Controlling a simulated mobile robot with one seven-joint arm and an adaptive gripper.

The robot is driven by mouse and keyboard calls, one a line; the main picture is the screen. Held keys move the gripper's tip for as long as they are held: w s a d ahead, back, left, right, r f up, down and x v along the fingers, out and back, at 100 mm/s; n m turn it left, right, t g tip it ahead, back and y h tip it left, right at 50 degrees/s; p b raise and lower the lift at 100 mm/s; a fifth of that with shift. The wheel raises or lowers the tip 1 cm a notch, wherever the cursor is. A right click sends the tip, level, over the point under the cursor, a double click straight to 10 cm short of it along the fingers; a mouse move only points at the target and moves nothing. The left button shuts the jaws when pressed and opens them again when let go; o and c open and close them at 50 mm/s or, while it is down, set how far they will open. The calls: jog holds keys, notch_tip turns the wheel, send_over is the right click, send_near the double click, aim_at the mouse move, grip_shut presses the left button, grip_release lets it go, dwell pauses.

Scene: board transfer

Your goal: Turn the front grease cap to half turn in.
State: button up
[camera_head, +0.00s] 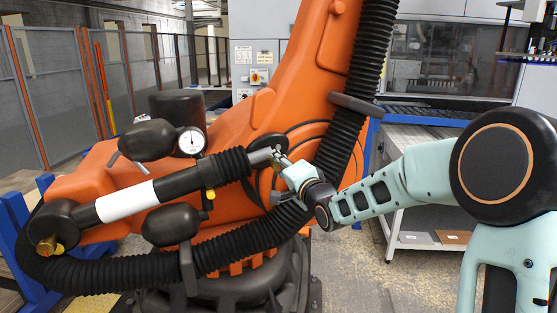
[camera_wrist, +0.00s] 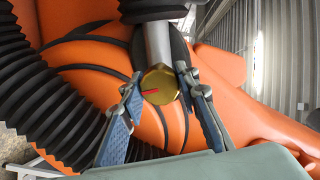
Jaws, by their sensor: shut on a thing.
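The grease cap is a round brass disc (camera_wrist: 163,80) with a red line mark, at the end of a grey metal rod (camera_wrist: 158,42) in the wrist view. The red mark runs from near the cap's middle to its left edge, tilted slightly down. My gripper (camera_wrist: 160,84) has one blue-padded finger on each side of the cap and is shut on it. In the head view my gripper (camera_head: 280,160) meets the right end of the black and white cylinder (camera_head: 126,201); the fingers largely hide the cap there. Another brass end (camera_head: 46,245) shows at the cylinder's left end.
The orange robot arm (camera_head: 318,50) stands close behind my gripper. Black ribbed hoses (camera_head: 350,110) run beside and below it. A pressure gauge (camera_head: 191,141) and black rounded weights sit at left. A fence (camera_head: 60,80) and a grey cabinet (camera_head: 256,66) stand farther back.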

jog(key=shift+r+m+p, duration=0.1)
jog(key=shift+m+p, duration=0.45)
jog(key=shift+m, duration=1.35)
jog(key=o, duration=1.2)
jog(key=shift+c, duration=0.2)
jog(key=shift+s, duration=0.1)
jog(key=v, duration=1.2)
jog(key=shift+f, duration=0.25)
